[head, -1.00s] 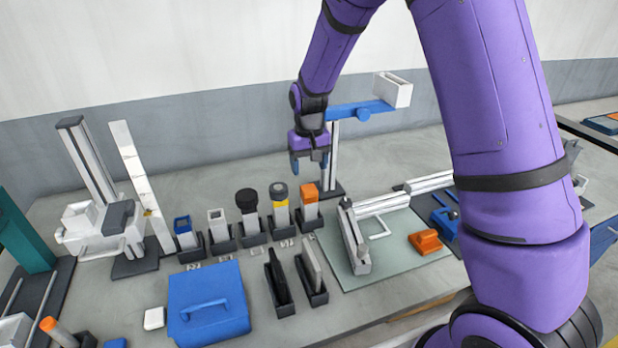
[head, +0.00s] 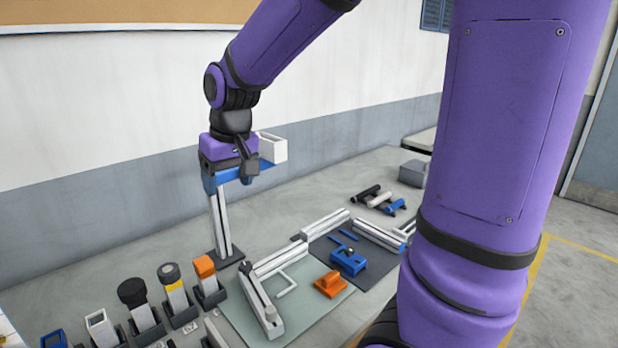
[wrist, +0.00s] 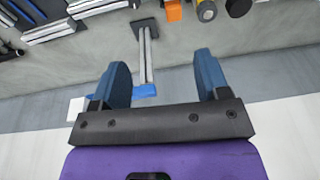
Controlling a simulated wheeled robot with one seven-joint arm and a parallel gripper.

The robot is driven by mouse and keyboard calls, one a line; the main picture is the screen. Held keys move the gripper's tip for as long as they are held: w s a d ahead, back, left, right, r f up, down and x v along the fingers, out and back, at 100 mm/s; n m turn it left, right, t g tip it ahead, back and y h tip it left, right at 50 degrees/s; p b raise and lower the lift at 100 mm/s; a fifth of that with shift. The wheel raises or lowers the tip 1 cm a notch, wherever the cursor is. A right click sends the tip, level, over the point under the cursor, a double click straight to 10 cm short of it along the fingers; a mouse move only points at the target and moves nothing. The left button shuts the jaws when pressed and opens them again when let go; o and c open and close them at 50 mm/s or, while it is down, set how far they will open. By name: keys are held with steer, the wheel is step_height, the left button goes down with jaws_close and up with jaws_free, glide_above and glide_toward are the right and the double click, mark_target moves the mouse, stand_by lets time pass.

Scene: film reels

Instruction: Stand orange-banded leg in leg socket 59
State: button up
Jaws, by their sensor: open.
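My gripper (head: 231,176) is open and empty, raised in front of the blue arm of a tall stand; its two blue fingers are apart in the wrist view (wrist: 163,72). A white post with an orange top (head: 205,268) stands upright in a dark socket (head: 212,297) in the row at lower left; its orange top also shows in the wrist view (wrist: 173,11). I cannot tell whether this is the orange-banded leg. The socket numbers are too small to read, so I cannot single out socket 59.
The tall stand (head: 221,228) with a white box (head: 272,148) rises close to my gripper. Beside the orange-topped post are a yellow-banded post (head: 176,293) and a black-capped post (head: 138,304). An orange block (head: 331,284) lies on a mat. Several short bars (head: 380,200) lie farther back right.

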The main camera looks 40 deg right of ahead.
steer(key=s+d+r+t, duration=0.1)
steer(key=s+r, duration=0.2)
steer(key=s, duration=0.7)
steer(key=s+d+r+t, duration=0.1)
steer(key=s+d+r, duration=0.1)
steer(key=s, duration=0.8)
steer(key=shift+r+t+h, duration=0.3)
steer(key=shift+r+t, duration=0.1)
steer(key=shift+r, duration=0.1)
steer(key=shift+w, duration=0.1)
